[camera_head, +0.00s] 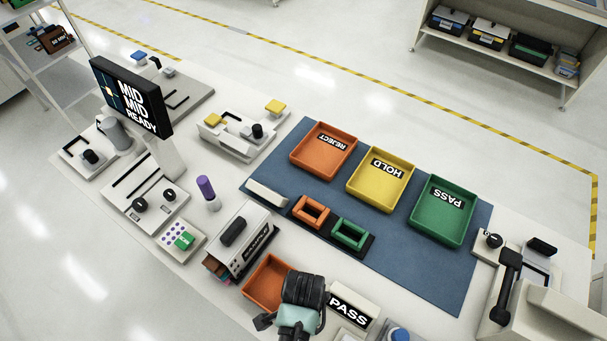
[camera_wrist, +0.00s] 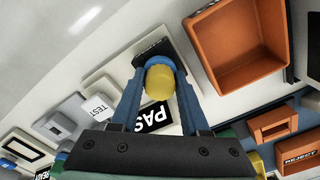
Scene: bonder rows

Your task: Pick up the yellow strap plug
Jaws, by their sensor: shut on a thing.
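In the wrist view, the yellow strap plug (camera_wrist: 159,84) shows as a short yellow piece between the two blue-grey fingers of my gripper (camera_wrist: 158,74). My gripper is shut on it. A blue round part lies right at the far side of the plug, by the fingertips, over a pale block with a black piece. I cannot tell whether the plug touches what is below it. In the head view, my dark and teal wrist is at the bottom centre, beside the PASS sign (camera_head: 349,302); the plug and fingertips are hidden there.
An orange tray (camera_head: 252,280) stands close beside my wrist. A blue mat (camera_head: 400,245) bears the REJECT (camera_head: 299,157), HOLD (camera_head: 354,184) and PASS (camera_head: 417,217) trays. A white box with a black handle (camera_head: 241,243) stands left of the mat. A tall monitor (camera_head: 130,95) rises at the left.

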